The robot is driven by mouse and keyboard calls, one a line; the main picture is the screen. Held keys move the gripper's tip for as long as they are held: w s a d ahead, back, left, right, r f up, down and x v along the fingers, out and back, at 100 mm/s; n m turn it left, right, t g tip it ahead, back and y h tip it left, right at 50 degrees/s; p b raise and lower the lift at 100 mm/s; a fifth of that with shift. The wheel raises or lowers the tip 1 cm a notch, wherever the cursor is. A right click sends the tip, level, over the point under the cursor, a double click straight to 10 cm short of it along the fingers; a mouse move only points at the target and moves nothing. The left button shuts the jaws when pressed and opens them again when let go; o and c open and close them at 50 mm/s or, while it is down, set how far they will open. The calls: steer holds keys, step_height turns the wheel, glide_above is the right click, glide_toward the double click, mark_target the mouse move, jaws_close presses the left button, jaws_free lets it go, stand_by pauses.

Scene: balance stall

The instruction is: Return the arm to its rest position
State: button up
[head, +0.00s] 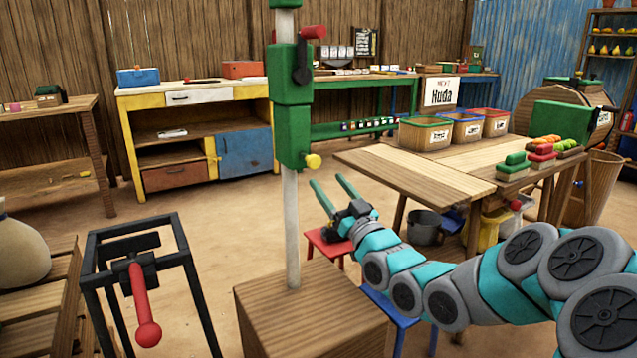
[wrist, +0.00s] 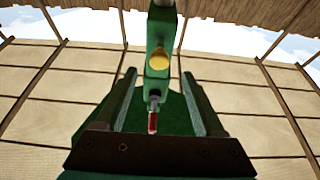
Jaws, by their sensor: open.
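My gripper (head: 335,196) is at the end of my teal and grey arm, which reaches in from the right in the head view. Its two green fingers are apart with nothing between them, pointing up and left. In the wrist view the fingers (wrist: 160,105) are also spread. Just left of the gripper in the head view stands a metal post with a green sliding block (head: 292,105) and a yellow knob (head: 313,161). The wrist view looks up at the green block (wrist: 160,38) and yellow knob (wrist: 159,60) beyond the fingers. The gripper appears apart from the post.
The post stands on a wooden box (head: 310,315). A black frame with a red handle (head: 142,305) is at left. A wooden table (head: 415,170) with labelled bins (head: 425,133) stands behind my arm. A red stool (head: 328,245) is below the gripper. Sandy floor is open behind.

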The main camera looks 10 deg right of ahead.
steer(key=s+a+f+g+h, duration=0.2)
steer(key=f+g, duration=0.2)
steer(key=f, duration=0.3)
steer(key=s+a+f+g+h, duration=0.1)
steer(key=s+f+g+h, duration=0.15)
steer(key=f+g, duration=0.35)
steer(key=s+d+f+m+g+h, duration=0.15)
steer(key=s+f+g, duration=0.5)
steer(key=s, duration=0.75)
steer(key=s+a+f+m+g+h, duration=0.1)
steer(key=s+g, duration=0.5)
steer(key=s, duration=2)
steer(key=shift+s+a+f+m+g+p, duration=0.25)
steer(key=shift+a+m+g+p, duration=0.15)
steer(key=shift+m, duration=0.15)
steer(key=shift+w, duration=0.1)
